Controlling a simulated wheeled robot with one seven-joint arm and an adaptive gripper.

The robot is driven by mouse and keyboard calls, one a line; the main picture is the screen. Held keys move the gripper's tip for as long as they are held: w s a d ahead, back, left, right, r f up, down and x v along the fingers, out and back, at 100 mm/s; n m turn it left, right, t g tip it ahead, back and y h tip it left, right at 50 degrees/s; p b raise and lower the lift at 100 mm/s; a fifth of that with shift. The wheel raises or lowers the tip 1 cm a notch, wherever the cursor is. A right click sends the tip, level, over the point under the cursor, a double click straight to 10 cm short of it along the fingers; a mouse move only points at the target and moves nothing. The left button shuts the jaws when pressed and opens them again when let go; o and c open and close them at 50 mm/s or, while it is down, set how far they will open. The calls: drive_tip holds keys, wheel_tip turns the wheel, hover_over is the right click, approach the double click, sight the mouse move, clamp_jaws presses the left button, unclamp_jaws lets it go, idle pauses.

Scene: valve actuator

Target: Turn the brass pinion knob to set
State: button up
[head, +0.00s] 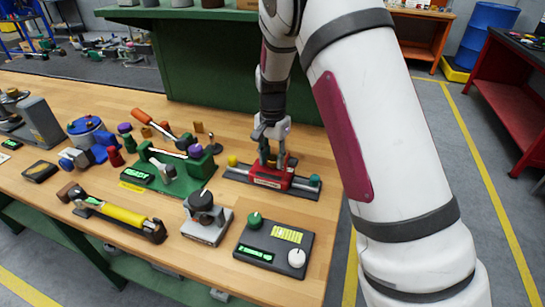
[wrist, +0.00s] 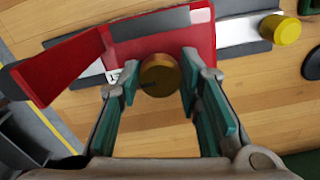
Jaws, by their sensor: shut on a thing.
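The red valve actuator (head: 268,179) sits on a dark base plate at the right part of the bench. In the wrist view its red body (wrist: 165,45) fills the upper middle. The brass pinion knob (wrist: 160,75) is a round brass-brown cylinder in front of the red body. My gripper (wrist: 161,84) has its teal-padded fingers on either side of the knob and is shut on it. In the head view my gripper (head: 272,157) points down over the actuator, and its fingers hide the knob there.
A yellow knob (wrist: 287,29) stands beside the red body. A green fixture (head: 178,168) with levers is close by on the left. A dark control box (head: 274,245) and a grey base with a dark round knob (head: 206,215) stand in front.

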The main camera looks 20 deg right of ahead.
sight(273, 158)
drive_tip(key=o, duration=1.1)
drive_tip(key=shift+o, duration=0.2)
wheel_tip(273, 158, up, 12)
drive_tip(key=s+r+n+t, duration=0.2)
drive_tip(key=s+r+n, duration=0.2)
drive_tip(key=s+r, duration=0.9)
drive_tip(key=s+f+n+t, duration=0.2)
drive_tip(key=s+n, duration=0.3)
drive_tip(key=s, duration=1.4)
drive_tip(key=shift+s+d+n+t, duration=0.3)
drive_tip(key=shift+n+t, duration=0.1)
drive_tip(key=shift+t, duration=0.1)
